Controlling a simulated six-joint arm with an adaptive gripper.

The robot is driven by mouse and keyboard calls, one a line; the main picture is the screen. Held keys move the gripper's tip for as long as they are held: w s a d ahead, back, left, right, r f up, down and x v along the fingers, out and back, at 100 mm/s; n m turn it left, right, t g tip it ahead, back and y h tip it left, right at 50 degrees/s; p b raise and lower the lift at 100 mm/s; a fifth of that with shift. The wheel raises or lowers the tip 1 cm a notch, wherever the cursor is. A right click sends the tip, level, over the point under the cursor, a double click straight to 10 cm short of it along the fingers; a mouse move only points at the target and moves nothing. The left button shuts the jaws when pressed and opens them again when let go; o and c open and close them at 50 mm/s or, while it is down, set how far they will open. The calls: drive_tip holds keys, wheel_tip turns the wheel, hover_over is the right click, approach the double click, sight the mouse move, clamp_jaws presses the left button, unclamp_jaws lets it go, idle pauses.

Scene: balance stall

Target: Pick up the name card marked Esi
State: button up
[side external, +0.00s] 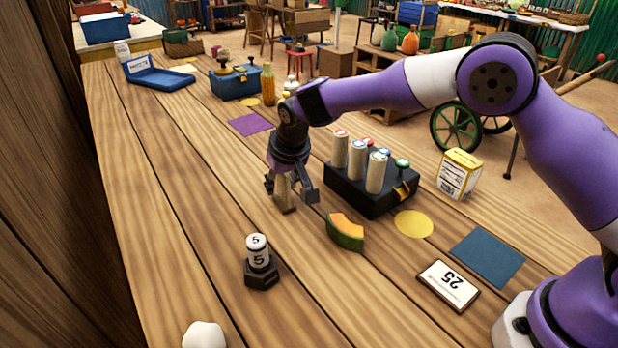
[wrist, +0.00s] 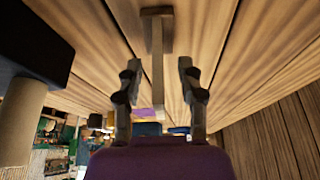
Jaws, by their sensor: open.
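My gripper (side external: 290,190) points down over the middle of the table, with its jaws open. A small beige stand-like piece (side external: 284,204) with a flat foot is between and below its fingers. In the wrist view the piece (wrist: 157,55) looks T-shaped, its thin upright running between the two open fingertips (wrist: 159,76), with a gap on both sides. No lettering shows on it, so I cannot tell whether it is the Esi name card. No name Esi is legible anywhere.
A black block (side external: 370,196) with several capped cylinders stands close right of my gripper. A melon slice (side external: 345,234), stacked weights (side external: 258,262) and a card marked 25 (side external: 448,285) lie nearer. A yellow box (side external: 459,174) stands right.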

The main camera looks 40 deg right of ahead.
drive_tip(key=shift+w+f, duration=0.25)
drive_tip(key=shift+f, duration=0.35)
clamp_jaws()
drive_tip(key=shift+r, duration=0.15)
